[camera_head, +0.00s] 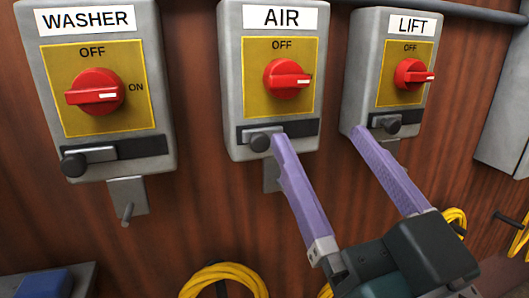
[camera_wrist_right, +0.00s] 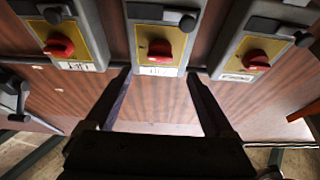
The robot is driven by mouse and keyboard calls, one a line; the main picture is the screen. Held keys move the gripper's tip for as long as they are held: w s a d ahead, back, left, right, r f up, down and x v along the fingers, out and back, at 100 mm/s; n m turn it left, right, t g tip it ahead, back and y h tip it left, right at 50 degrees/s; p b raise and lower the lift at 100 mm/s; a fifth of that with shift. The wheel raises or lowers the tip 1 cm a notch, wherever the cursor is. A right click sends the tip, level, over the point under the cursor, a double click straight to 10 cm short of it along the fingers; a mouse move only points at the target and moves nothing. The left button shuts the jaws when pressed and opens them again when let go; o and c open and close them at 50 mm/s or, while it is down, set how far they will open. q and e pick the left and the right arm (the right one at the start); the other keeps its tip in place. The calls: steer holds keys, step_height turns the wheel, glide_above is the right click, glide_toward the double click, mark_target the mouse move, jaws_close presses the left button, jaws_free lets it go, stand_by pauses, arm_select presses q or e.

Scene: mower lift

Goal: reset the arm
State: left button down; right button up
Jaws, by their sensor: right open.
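My right gripper (camera_head: 318,137) is open, its two long purple fingers pointing up and to the left. One fingertip overlaps the lower front of the AIR box (camera_head: 230,100) near its dark round knob (camera_head: 260,142). The other overlaps the lower left of the LIFT box (camera_head: 364,75). I cannot tell whether either touches. Nothing shows between the fingers. In the right wrist view, the open fingers (camera_wrist_right: 158,72) straddle the middle box's label, with the boxes upside down. My left gripper is not in view.
The WASHER box (camera_head: 155,60) hangs at the left. The red switches on WASHER (camera_head: 95,92), AIR (camera_head: 287,79) and LIFT (camera_head: 412,74) have white marks pointing right. Yellow hoses (camera_head: 225,277) hang below on the wooden wall (camera_head: 200,210). A grey box (camera_head: 505,125) is at the right.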

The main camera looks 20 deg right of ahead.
step_height(320, 180, down, 12)
steer(key=s+n+g+y, duration=0.2)
steer(key=g, duration=0.8)
steer(key=s+d+f+g+h, duration=0.1)
steer(key=s+d+f+g, duration=0.25)
steer(key=s, duration=0.35)
steer(key=s+d+f+g+h, duration=0.2)
steer(key=s+g, duration=0.3)
steer(key=s, duration=0.3)
step_height(320, 180, up, 30)
steer(key=p, duration=2.9)
steer(key=shift+w+a+f, duration=0.15)
steer(key=shift+a+f, duration=0.05)
steer(key=shift+a, duration=0.05)
